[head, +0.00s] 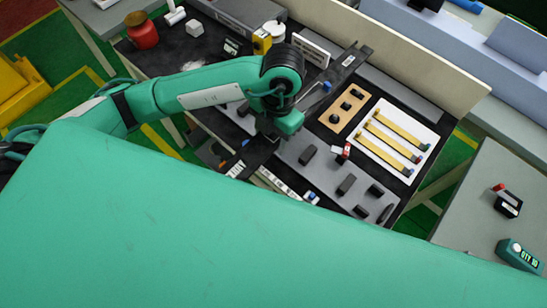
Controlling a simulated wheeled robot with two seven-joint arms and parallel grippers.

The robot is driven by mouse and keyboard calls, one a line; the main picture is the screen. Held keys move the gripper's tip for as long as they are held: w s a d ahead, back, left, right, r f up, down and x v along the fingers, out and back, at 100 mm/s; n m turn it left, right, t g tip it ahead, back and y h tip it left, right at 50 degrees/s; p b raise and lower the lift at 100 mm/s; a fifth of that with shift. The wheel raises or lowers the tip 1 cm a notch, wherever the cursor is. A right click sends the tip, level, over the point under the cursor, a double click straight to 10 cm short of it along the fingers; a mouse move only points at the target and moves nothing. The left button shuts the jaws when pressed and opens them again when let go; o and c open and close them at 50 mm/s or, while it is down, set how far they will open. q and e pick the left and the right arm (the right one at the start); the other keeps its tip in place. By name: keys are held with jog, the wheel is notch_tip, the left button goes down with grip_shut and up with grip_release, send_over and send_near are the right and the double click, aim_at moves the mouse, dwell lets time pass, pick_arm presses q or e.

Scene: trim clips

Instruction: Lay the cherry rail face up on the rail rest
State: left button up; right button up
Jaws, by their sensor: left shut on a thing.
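My left gripper (265,138) is over the dark bench, mostly hidden by its own wrist. It is shut on a long dark bar (345,64), which runs diagonally to the upper right. No cherry colour shows on the bar, so I cannot tell whether it is the cherry rail or which face is up. A grey plate with black blocks (327,172) lies right of the gripper. A tan board with black pegs (348,108) lies behind it. I cannot tell which of these is the rail rest. My right gripper is not in view.
A white tray (419,127) with yellow strips lies at the bench's right. A small red and white item (342,153) stands by the plate. A yellow item (262,40) and a red jar (142,32) stand behind. A large green part of mine covers the foreground.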

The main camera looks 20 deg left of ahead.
pick_arm(q)
notch_tip(320, 180, down, 9)
jog(key=shift+r, duration=0.1)
notch_tip(320, 180, down, 5)
jog(key=shift+r+p, duration=0.15)
jog(key=shift+p, duration=0.45)
jog(key=shift+f, duration=0.25)
jog(key=o, duration=1.3)
